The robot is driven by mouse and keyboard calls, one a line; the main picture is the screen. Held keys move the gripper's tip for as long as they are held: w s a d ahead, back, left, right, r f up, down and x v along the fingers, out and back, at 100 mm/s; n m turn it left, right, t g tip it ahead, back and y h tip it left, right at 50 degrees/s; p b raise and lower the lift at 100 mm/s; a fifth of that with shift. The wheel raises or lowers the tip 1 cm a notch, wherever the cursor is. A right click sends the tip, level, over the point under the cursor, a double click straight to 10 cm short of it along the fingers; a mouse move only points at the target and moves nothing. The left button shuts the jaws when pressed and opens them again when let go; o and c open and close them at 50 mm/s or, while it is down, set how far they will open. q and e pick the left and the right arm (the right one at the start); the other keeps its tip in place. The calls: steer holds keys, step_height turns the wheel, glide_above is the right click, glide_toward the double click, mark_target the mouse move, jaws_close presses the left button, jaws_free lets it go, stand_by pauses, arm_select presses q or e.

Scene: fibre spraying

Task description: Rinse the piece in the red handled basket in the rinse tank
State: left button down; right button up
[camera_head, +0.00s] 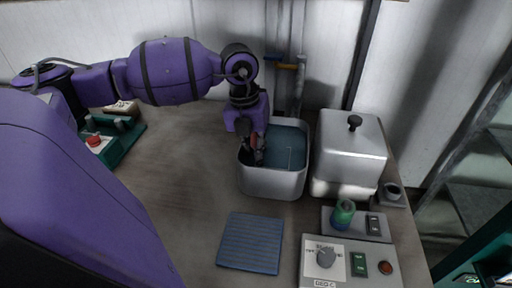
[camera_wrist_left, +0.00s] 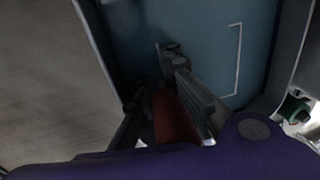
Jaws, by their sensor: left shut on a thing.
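The rinse tank (camera_head: 272,184) is an open grey metal tub with blue water, right of centre on the bench. My left gripper (camera_head: 254,158) reaches down over the tank's left side, fingers low inside the rim. In the left wrist view, the gripper (camera_wrist_left: 178,85) is shut on the red handle (camera_wrist_left: 173,117), which shows between its dark fingers. The basket body and the piece are not clearly visible; they are hidden by the gripper or under the water. A thin pale line shows in the water (camera_wrist_left: 238,60). My right gripper is out of view.
A lidded metal box (camera_head: 350,150) stands right of the tank. A blue ribbed mat (camera_head: 250,242) lies in front. The bench's middle left is clear.

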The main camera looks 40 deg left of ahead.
mark_target(255, 138)
arm_select(q)
steer(key=shift+f, duration=0.25)
steer(key=shift+r+p, duration=1)
steer(key=shift+r, duration=1.85)
steer(key=shift+r+p, duration=0.95)
steer(key=shift+r, duration=2.3)
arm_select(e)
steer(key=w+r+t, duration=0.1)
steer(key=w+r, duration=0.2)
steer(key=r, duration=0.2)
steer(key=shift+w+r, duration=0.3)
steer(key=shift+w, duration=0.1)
arm_select(q)
steer(key=shift+w, duration=0.1)
